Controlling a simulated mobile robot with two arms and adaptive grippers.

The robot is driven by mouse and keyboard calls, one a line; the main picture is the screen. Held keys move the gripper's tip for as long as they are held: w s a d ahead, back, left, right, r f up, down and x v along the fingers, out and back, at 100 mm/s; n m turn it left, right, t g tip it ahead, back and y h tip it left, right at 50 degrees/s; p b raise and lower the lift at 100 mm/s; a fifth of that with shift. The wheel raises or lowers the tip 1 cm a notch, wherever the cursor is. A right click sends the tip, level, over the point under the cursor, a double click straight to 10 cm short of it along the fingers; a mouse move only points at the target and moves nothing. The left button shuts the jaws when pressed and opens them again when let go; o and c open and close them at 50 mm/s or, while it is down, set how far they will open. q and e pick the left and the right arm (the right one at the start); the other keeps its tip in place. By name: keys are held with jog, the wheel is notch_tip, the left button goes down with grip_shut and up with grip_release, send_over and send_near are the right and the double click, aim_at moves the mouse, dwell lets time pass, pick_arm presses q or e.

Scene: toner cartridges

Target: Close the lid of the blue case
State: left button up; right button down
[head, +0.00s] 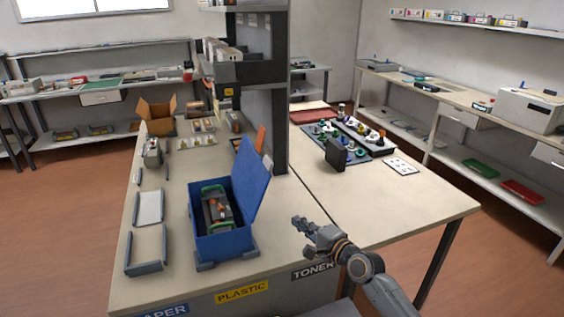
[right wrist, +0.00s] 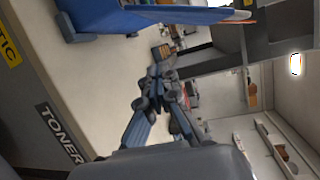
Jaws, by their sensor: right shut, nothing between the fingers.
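The blue case (head: 222,247) stands on the near part of the bench. Its lid (head: 252,180) is open, standing up and leaning outward on the case's right side. A dark cartridge with green and orange parts (head: 216,208) lies inside. My right gripper (head: 296,223) is shut and empty, to the right of the case and apart from it, near the bench's front edge. In the right wrist view its fingertips (right wrist: 158,74) meet, and part of the blue case (right wrist: 110,14) shows at the top. My left gripper is not in view.
A dark shelf post (head: 281,120) rises behind the lid. Grey bracket frames (head: 147,250) lie left of the case. A black upright block (head: 335,154) and a tray of small coloured parts stand further right. The bench top right of my gripper is clear.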

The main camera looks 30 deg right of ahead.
jog(key=w+d+r+m+t+h, duration=0.15)
jog(key=d+r+m, duration=0.3)
jog(key=r, duration=0.45)
jog(key=w+a+r+p, duration=0.2)
jog(key=w+a+p, duration=0.1)
jog(key=w, duration=0.7)
jog(key=shift+w+a+r+t+y+p, duration=0.15)
jog(key=shift+w+r+t+y+p, duration=0.2)
jog(key=shift+p, duration=0.5)
jog(key=shift+s, duration=0.1)
jog(key=shift+r+n, duration=0.1)
jog(key=shift+n, duration=0.15)
